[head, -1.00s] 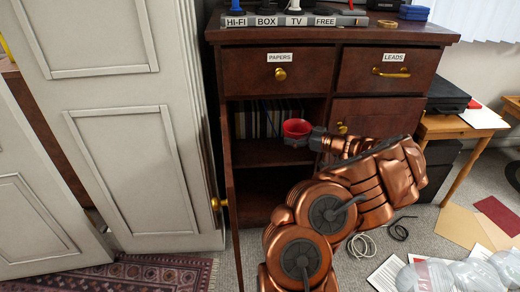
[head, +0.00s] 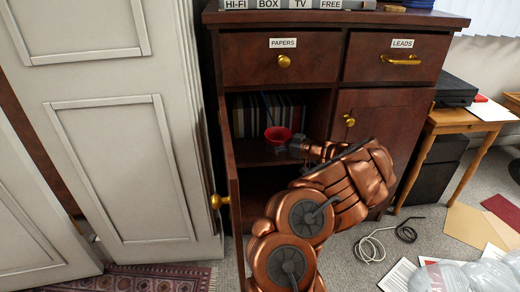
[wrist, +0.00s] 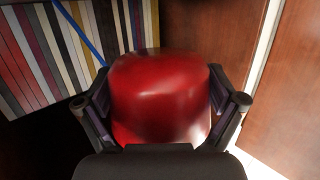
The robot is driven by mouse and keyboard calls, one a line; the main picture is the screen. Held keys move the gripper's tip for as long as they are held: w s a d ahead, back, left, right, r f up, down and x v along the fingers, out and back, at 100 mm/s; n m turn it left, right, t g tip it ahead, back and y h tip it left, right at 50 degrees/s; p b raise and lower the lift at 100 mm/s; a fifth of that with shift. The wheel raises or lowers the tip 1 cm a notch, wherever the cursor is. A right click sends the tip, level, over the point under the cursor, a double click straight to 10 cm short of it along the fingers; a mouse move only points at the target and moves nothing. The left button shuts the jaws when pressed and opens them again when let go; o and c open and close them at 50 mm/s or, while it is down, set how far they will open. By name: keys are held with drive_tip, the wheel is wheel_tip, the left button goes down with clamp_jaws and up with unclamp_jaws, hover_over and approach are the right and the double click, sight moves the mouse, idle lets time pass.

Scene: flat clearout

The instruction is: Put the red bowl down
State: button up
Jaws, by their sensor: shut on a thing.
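The red bowl (head: 278,136) is at the opening of the cabinet's left compartment, in front of a row of files. My gripper (head: 298,146) is shut on it from the right in the head view. In the wrist view the red bowl (wrist: 160,95) fills the space between the two dark fingers of my gripper (wrist: 165,105). The cabinet's middle shelf (head: 252,155) lies at about the bowl's height or just below. I cannot tell whether the bowl touches the shelf.
Upright files (head: 250,112) fill the back of the compartment, with a blue stick (wrist: 80,32) before them. The open cabinet door (head: 230,185) stands on the left; the closed door (head: 378,115) is on the right. Cables (head: 370,245) and clear bags (head: 455,277) lie on the floor.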

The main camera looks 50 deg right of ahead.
sight(259, 151)
drive_tip(key=w+f, duration=0.1)
drive_tip(key=w, duration=0.1)
drive_tip(key=w+f+b, duration=0.1)
drive_tip(key=w, duration=0.1)
drive_tip(key=w+f, duration=0.1)
drive_tip(key=w, duration=0.1)
drive_tip(key=shift+a+f+b, duration=0.15)
drive_tip(key=shift+a+b, duration=0.1)
drive_tip(key=shift+b, duration=0.1)
drive_tip(key=shift+w+a+f+b, duration=0.1)
drive_tip(key=shift+w+f+b, duration=0.2)
drive_tip(key=shift+w+f, duration=0.35)
drive_tip(key=shift+w+a+f+b, duration=0.1)
drive_tip(key=shift+w+f+b, duration=0.25)
drive_tip(key=shift+w, duration=0.45)
drive_tip(key=shift+f+b, duration=0.25)
drive_tip(key=shift+b, duration=0.05)
drive_tip(key=o, duration=1)
drive_tip(key=shift+o, duration=0.2)
drive_tip(key=shift+r, duration=0.15)
drive_tip(key=shift+r+p, duration=0.15)
drive_tip(key=shift+p, duration=0.35)
drive_tip(key=p+v, duration=0.2)
drive_tip(key=v, duration=1)
drive_tip(key=shift+p, duration=0.4)
